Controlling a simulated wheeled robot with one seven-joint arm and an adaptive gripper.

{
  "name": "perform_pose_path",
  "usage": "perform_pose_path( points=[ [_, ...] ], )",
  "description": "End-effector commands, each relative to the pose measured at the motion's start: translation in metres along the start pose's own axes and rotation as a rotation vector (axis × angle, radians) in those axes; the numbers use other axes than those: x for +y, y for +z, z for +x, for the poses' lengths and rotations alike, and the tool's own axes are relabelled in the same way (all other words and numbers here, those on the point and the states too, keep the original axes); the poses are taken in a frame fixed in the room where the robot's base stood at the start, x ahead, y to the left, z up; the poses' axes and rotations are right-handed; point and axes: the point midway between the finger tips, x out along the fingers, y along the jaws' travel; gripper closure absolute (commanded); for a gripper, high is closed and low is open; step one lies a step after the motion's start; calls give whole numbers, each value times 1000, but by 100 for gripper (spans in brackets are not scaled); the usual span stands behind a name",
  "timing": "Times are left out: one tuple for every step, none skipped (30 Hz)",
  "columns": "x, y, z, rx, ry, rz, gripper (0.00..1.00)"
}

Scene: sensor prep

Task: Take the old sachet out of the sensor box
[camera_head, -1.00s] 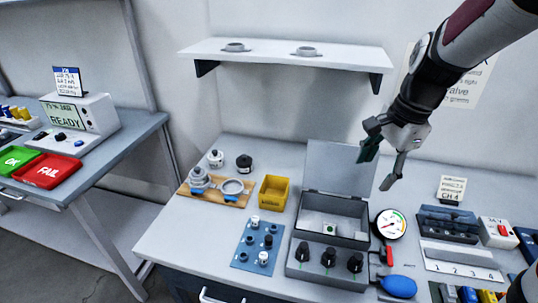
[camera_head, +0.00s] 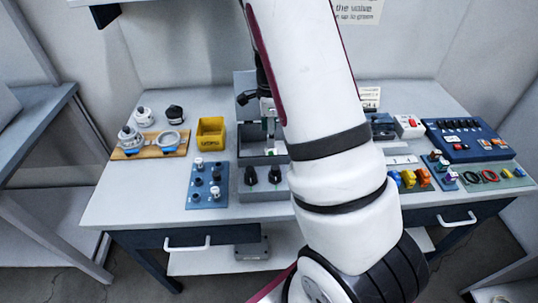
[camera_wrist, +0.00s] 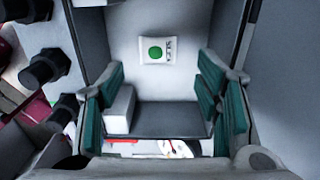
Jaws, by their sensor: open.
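The grey sensor box (camera_head: 247,160) stands open on the bench in the head view, its lid raised at the back. My arm hides its right side. The wrist view looks down into the box (camera_wrist: 190,28). A small white square sachet with a green dot (camera_wrist: 155,50) and dark print lies flat on its floor. My gripper (camera_wrist: 163,105) is open, with green-padded fingers on the left and right and nothing held between them. The sachet appears beyond the fingertips, apart from them. In the head view my gripper (camera_head: 267,125) is over the box, partly hidden by my arm.
A pale block (camera_wrist: 119,110) shows beside the left finger. Black knobs (camera_head: 262,175) line the box's front. A yellow bin (camera_head: 210,133) stands to its left, with a blue peg plate (camera_head: 207,185) in front. A wooden board (camera_head: 150,145) with metal parts is farther left.

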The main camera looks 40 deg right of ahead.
Motion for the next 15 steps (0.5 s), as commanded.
perform_pose_path(
  points=[
    [0,0,7,0,1,1,42],
    [0,0,10,0,1,1,42],
    [0,0,12,0,1,1,42],
    [0,0,14,1,0,1,42],
    [0,0,15,0,0,0,42],
    [0,0,17,0,0,0,42],
    [0,0,19,0,0,0,42],
    [1,1,21,0,1,0,42],
    [2,1,25,0,2,0,42],
    [2,1,29,0,2,0,42],
    [3,2,34,1,3,0,42],
    [4,3,40,0,4,-1,42],
    [4,3,45,1,3,-1,42],
    [5,4,49,1,4,0,42],
    [4,3,54,1,3,1,42]
  ],
)
